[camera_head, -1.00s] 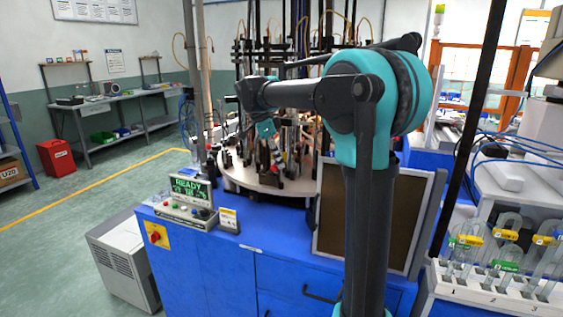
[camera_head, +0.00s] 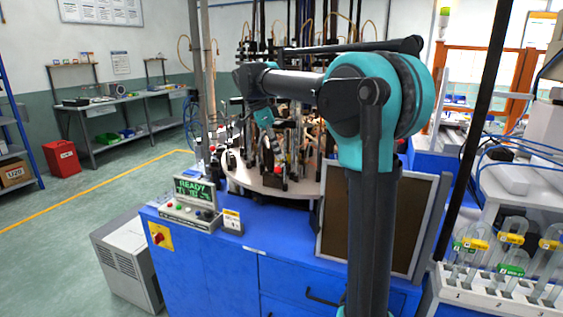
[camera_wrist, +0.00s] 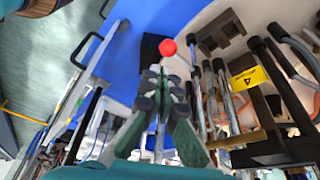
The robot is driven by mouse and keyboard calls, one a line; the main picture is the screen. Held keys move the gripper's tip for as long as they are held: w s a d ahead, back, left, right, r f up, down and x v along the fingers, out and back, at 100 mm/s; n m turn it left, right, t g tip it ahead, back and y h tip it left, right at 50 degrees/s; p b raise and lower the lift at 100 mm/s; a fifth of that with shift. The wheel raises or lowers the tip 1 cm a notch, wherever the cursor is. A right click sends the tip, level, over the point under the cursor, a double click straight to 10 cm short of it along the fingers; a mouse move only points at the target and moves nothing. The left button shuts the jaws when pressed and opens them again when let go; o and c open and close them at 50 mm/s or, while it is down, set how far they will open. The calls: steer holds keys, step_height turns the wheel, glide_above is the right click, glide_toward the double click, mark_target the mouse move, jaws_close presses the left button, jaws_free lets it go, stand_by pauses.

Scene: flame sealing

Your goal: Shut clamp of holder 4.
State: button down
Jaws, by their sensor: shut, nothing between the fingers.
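My gripper (camera_wrist: 157,85) is shut and empty in the wrist view, its fingertips close together. A red ball knob (camera_wrist: 168,47) shows just beyond the fingertips; I cannot tell whether they touch it. A yellow tag reading 4 (camera_wrist: 247,78) marks holder 4, to the right of my gripper. Dark metal parts and rods (camera_wrist: 272,60) stand around the tag. The clamp's exact position is unclear. In the head view my gripper is small and dark over the round table (camera_head: 240,178), among crowded fixtures.
The blue cabinet (camera_head: 215,265) carries a READY display (camera_head: 195,190) and buttons. A dark framed panel (camera_head: 330,222) stands in front of the round table. A rack of glass tubes (camera_head: 490,290) is at the right. Tall rods and hoses crowd the table's back.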

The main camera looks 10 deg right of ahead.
steer(key=v, duration=0.7)
steer(key=shift+r, duration=0.3)
steer(key=shift+a, duration=0.1)
